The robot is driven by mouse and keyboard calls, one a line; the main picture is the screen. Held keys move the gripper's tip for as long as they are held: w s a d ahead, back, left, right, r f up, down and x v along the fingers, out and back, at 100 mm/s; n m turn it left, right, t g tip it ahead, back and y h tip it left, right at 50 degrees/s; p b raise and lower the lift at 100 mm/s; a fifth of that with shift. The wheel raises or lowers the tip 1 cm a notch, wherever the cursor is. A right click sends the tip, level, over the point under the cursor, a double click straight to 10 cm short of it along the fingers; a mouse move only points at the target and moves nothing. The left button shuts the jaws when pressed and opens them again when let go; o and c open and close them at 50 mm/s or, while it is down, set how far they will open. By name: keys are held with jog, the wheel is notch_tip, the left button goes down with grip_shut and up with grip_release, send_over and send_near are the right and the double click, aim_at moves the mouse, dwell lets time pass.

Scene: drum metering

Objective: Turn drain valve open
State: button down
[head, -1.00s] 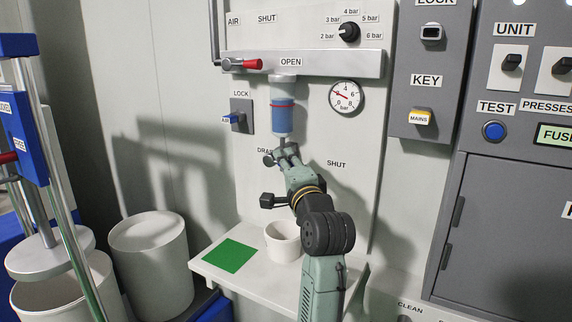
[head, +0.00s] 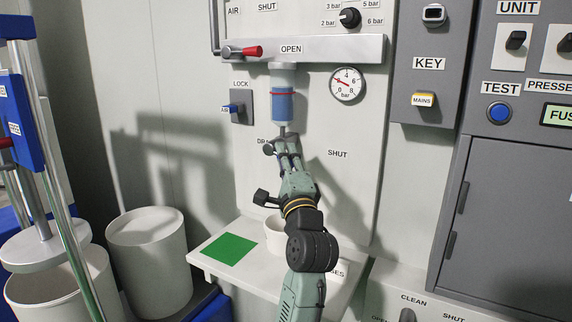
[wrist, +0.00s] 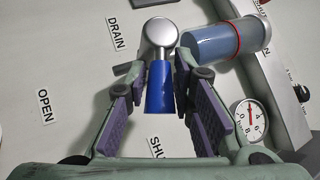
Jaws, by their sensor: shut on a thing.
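The drain valve shows in the wrist view as a round silver hub (wrist: 160,35) with a blue handle (wrist: 160,88). The handle runs down the picture from the hub, toward the SHUT label (wrist: 157,148). The OPEN label (wrist: 45,106) is to its left, and the DRAIN label (wrist: 116,33) is beside the hub. My gripper (wrist: 160,97) has its purple-padded fingers on both sides of the handle and is shut on it. In the head view my gripper (head: 284,149) is at the panel below the blue-filled bowl (head: 284,100) and hides most of the valve.
A pressure gauge (head: 346,84) is right of the bowl, and a blue lock lever (head: 233,108) is left. Below are a shelf with a green mat (head: 229,249) and a white cup (head: 273,236), partly behind my arm. White drums (head: 150,262) stand at left.

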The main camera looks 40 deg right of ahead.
jog(key=shift+w+a+f+m+g+h+b, duration=0.25)
jog(key=shift+w+f+m+g+h+b, duration=0.35)
jog(key=shift+m+g+h+b, duration=2.9)
jog(key=shift+w+a+f+m+g+h+b, duration=0.35)
jog(key=shift+w+m+g+h+b, duration=1)
jog(key=shift+m, duration=4.15)
jog(key=shift+a+f+m+g+h+b, duration=0.2)
jog(key=shift+f+m+g+h+b, duration=0.35)
jog(key=shift+m+g+h+b, duration=2.3)
jog(key=m+h+p, duration=0.1)
jog(key=m+p, duration=0.1)
jog(key=m, duration=0.1)
jog(key=shift+r+m, duration=0.1)
jog(key=shift+m, duration=0.25)
jog(key=c, duration=1.3)
grip_release()
jog(key=shift+c, duration=0.2)
jog(key=v, duration=1.2)
